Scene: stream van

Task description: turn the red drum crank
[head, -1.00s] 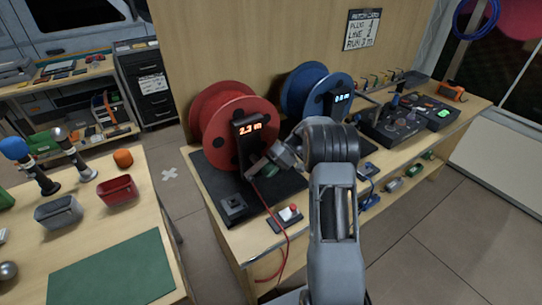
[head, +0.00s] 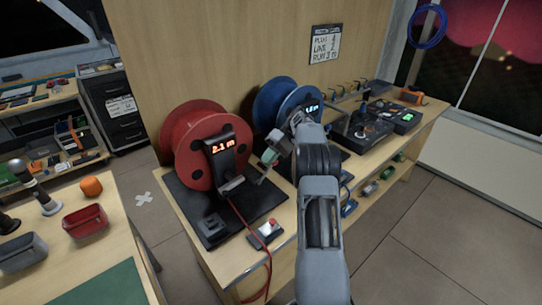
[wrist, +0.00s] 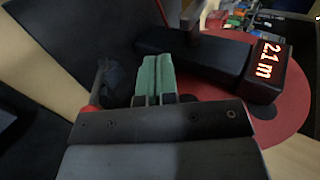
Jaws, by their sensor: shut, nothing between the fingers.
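The red drum (head: 190,142) stands on a black base at the left of the bench. Its dark display post (head: 231,165) carries a lit readout, which reads 2.1 m in the wrist view (wrist: 267,62). My gripper (head: 269,156) is to the right of the post, with its green finger pads (wrist: 155,75) shut together and nothing between them. In the wrist view the pads are beside the dark post, and the red drum disc (wrist: 283,122) lies behind it. A grey upright piece (wrist: 194,18) shows beyond the pads; I cannot tell whether it is the crank.
A blue drum (head: 268,103) stands right behind my gripper. Control boxes (head: 400,117) fill the right end. Open floor lies at front right.

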